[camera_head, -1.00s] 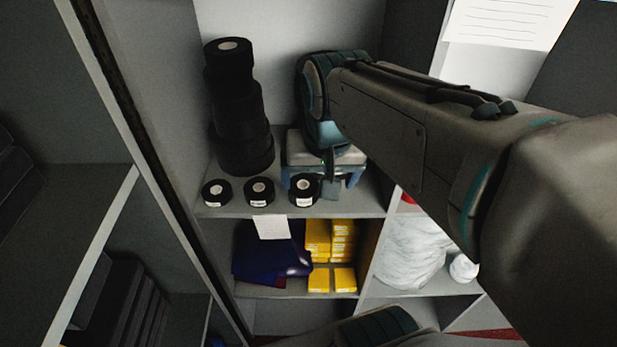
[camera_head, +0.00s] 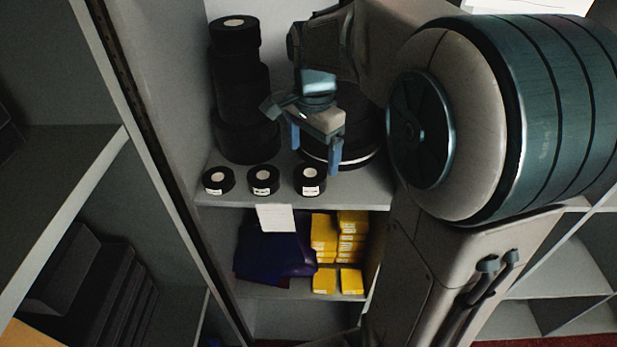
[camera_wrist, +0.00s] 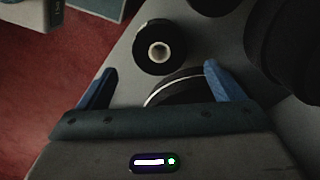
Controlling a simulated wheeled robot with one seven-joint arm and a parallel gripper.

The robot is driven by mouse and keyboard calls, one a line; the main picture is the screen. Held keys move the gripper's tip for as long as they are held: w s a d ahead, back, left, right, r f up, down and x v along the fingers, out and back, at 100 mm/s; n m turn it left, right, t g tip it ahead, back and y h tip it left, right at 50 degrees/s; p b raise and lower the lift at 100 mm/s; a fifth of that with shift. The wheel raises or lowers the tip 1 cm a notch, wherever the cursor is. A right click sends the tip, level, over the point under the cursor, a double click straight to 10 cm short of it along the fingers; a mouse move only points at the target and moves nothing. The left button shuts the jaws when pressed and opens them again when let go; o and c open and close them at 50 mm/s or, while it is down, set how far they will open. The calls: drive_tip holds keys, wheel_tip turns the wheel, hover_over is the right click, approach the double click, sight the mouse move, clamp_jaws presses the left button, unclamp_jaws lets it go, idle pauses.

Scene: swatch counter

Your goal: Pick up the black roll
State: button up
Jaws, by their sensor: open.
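Three small black rolls stand in a row on the shelf's front edge in the head view: a left one (camera_head: 218,181), a middle one (camera_head: 264,181) and a right one (camera_head: 310,181). Each has a pale core and a white label. My gripper (camera_head: 315,150) is open and empty, with blue fingers, above and behind the right roll. In the wrist view, one small black roll (camera_wrist: 160,47) lies ahead of my open gripper (camera_wrist: 163,76), apart from both fingers. A larger black roll with a white rim (camera_wrist: 182,90) is partly hidden beneath my gripper; it also shows behind it in the head view (camera_head: 360,122).
A tall stack of black rolls (camera_head: 243,95) stands left of my gripper. The shelf below holds yellow boxes (camera_head: 338,240) and a dark blue package (camera_head: 265,252). A white tag (camera_head: 275,217) hangs from the shelf edge. A cabinet wall rises at left.

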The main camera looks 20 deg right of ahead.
sight(312, 171)
drive_tip(key=shift+f+p, duration=0.3)
drive_tip(key=shift+f, duration=2.9)
drive_tip(key=c, duration=1.1)
